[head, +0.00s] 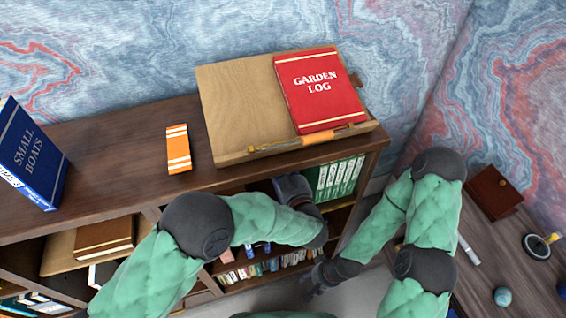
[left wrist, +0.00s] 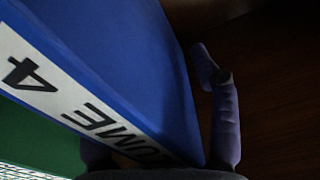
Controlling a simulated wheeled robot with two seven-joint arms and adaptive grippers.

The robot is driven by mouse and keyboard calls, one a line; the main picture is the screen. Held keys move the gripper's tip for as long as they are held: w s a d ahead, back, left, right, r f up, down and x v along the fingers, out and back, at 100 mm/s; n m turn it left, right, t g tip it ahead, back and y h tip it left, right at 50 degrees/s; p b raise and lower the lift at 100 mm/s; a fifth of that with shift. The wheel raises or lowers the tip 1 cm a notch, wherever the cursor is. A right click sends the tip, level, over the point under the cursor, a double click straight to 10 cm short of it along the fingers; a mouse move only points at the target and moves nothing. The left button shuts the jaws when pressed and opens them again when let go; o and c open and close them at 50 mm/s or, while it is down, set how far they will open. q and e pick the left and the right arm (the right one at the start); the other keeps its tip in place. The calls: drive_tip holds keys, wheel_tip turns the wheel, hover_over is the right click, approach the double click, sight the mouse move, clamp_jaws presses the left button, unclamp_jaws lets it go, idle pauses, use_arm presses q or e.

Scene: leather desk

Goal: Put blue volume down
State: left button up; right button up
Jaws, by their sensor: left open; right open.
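A blue volume (left wrist: 120,55) with a white label reading "UME 4" fills the left of the left wrist view. It stands tilted in that picture, with green behind it at lower left. My left gripper (head: 292,188) reaches into the upper shelf compartment, left of the green binders (head: 338,180). It is open; one dark finger (left wrist: 222,110) shows beside the volume's edge. Whether the fingers touch the volume is hidden. My right gripper (head: 318,278) is open, low in front of the bookcase. Another blue book (head: 32,150), "Small Boats", stands at the left on the bookcase top.
The dark bookcase top (head: 110,140) has an orange book (head: 178,149) and a tan board (head: 235,105) carrying a red "Garden Log" (head: 318,92). Small books (head: 265,267) fill a lower shelf. A desk (head: 500,265) with a brown box (head: 494,191) is at the right.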

use_arm(q)
drive_tip(key=p+v, duration=0.3)
drive_tip(key=v, duration=0.9)
drive_tip(key=shift+r, duration=0.2)
